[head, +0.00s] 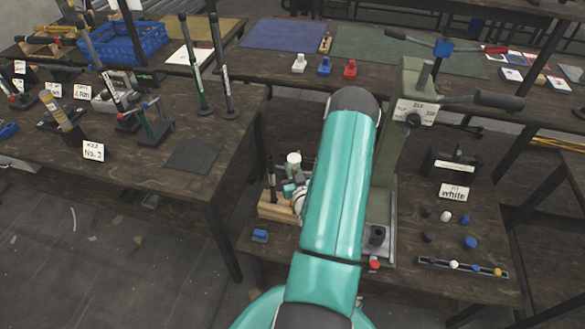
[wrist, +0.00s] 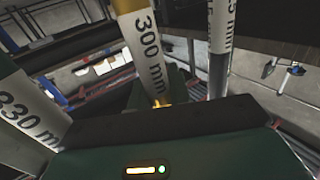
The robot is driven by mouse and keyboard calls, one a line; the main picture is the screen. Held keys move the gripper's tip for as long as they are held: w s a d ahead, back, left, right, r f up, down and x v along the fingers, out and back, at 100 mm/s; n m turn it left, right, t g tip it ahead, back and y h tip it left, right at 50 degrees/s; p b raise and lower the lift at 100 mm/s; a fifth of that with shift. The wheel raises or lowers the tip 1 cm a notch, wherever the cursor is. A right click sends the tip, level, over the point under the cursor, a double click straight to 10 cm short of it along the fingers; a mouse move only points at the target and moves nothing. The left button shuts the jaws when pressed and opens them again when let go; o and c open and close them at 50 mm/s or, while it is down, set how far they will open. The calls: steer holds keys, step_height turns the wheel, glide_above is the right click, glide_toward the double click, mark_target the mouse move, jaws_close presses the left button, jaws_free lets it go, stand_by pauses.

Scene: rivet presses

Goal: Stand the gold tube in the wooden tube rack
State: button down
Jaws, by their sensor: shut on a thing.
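The wooden tube rack (head: 277,211) stands low on the right-hand bench, just left of my teal arm, which hides part of it. A dark tube (head: 272,184) rises at its left side. My gripper (head: 294,187) is close to the rack and largely covered by my arm in the head view. In the wrist view a white-labelled tube marked 300 mm, with gold at its top, appears to be the gold tube (wrist: 144,45). My gripper (wrist: 160,101) is shut on it. Its lower end is hidden, so I cannot tell whether it is seated in the rack.
Other labelled tubes stand close by at left (wrist: 28,115) and right (wrist: 220,50) in the wrist view. A green press (head: 390,150) stands right of my arm. A blue block (head: 260,235) lies before the rack. A slotted strip (head: 430,264) with knobs lies at right.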

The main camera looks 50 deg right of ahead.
steer(key=shift+f, duration=1)
steer(key=c, duration=1.2)
jaws_free()
steer(key=shift+f, duration=0.1)
steer(key=v, duration=1.3)
steer(key=shift+s+a, duration=0.2)
steer(key=shift+s, duration=0.15)
